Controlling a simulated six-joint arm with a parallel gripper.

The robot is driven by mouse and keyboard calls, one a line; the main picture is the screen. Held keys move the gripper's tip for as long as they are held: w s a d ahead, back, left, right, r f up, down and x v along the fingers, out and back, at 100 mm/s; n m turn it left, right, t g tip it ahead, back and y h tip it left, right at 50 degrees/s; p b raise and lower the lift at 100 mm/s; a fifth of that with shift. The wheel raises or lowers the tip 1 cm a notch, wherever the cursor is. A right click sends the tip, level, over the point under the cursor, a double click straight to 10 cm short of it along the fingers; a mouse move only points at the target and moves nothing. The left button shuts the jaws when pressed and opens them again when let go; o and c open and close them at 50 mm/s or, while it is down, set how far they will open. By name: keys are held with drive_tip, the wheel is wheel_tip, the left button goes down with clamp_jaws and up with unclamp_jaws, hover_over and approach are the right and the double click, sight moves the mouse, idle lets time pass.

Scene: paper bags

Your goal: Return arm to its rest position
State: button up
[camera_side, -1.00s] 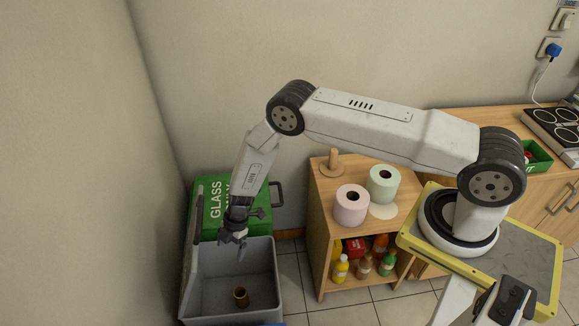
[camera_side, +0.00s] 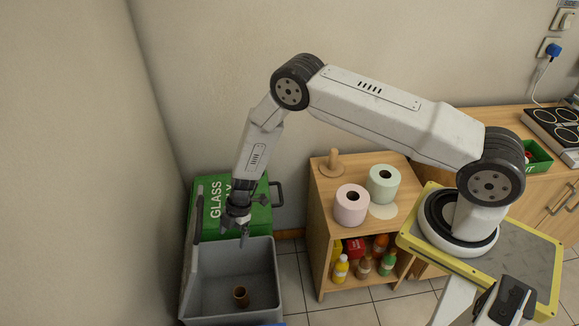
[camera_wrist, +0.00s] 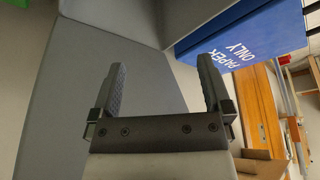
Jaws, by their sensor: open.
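My gripper (camera_side: 241,232) hangs over the open grey bin (camera_side: 215,284) in the side view, near its back edge. In the wrist view my gripper (camera_wrist: 160,85) shows its two dark fingers spread wide with nothing between them. A small brown roll (camera_side: 240,296) stands inside the grey bin, below and apart from my fingers. My arm is bent, reaching left from its base at the right.
A green bin marked GLASS (camera_side: 213,195) stands behind the grey bin. A wooden shelf (camera_side: 315,240) with a pink roll (camera_side: 351,205), a green roll (camera_side: 384,183) and bottles is to the right. A blue PAPER ONLY bin (camera_wrist: 245,40) shows in the wrist view.

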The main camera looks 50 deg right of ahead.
drive_tip(key=s+d+r+m+h, duration=0.1)
drive_tip(key=s+d+r+m, duration=0.15)
drive_tip(key=r, duration=0.45)
drive_tip(key=s+d+r+m+t, duration=0.1)
drive_tip(key=d+r+m, duration=0.15)
drive_tip(key=r, duration=0.35)
drive_tip(key=s+d+r+m+h, duration=0.1)
drive_tip(key=d+r+m, duration=0.1)
drive_tip(key=r+m, duration=0.35)
drive_tip(key=s+d+r+m+h, duration=0.1)
drive_tip(key=s+d+r+m, duration=0.2)
drive_tip(key=s+r, duration=0.3)
drive_tip(key=s+d+r+m+t+h, duration=0.1)
drive_tip(key=s+d+r+m, duration=0.2)
drive_tip(key=s+r, duration=0.3)
drive_tip(key=shift+s+m+t, duration=0.3)
drive_tip(key=shift+s+m, duration=0.45)
drive_tip(key=shift+s, duration=0.1)
